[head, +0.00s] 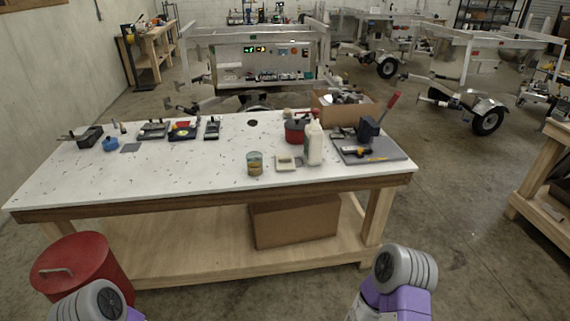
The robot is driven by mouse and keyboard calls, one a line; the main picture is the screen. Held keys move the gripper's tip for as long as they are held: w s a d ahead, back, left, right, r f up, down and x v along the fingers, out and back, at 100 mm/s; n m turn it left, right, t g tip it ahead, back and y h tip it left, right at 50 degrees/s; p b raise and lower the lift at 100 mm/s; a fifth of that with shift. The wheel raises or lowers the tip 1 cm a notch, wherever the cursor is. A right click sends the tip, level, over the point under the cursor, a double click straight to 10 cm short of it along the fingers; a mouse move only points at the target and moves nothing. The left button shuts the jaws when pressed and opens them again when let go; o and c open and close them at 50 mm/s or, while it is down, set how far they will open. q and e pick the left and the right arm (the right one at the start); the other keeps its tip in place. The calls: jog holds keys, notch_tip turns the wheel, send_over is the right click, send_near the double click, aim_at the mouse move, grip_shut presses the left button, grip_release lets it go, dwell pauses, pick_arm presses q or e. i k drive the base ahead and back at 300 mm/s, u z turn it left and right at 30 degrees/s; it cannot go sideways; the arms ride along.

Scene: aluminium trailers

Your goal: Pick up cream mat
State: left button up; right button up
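A small flat cream square piece (286,163) with a darker centre lies near the front of the white worktable (200,178). It is the only cream flat thing I can make out; I cannot tell for sure that it is a mat. A glass jar (254,163) stands just left of it, and a white bottle (314,143) stands close on its right. Parts of both my arms show at the bottom edge, well in front of the table. Neither gripper is in view.
A grey board (395,151) with tools lies at the table's right end. A red bin (82,262) stands at front left. The table's left front is mostly clear.

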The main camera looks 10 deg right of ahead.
aim_at(284, 162)
jog(key=z, duration=1.4)
jog(key=i, duration=2.2)
jog(key=u, duration=3)
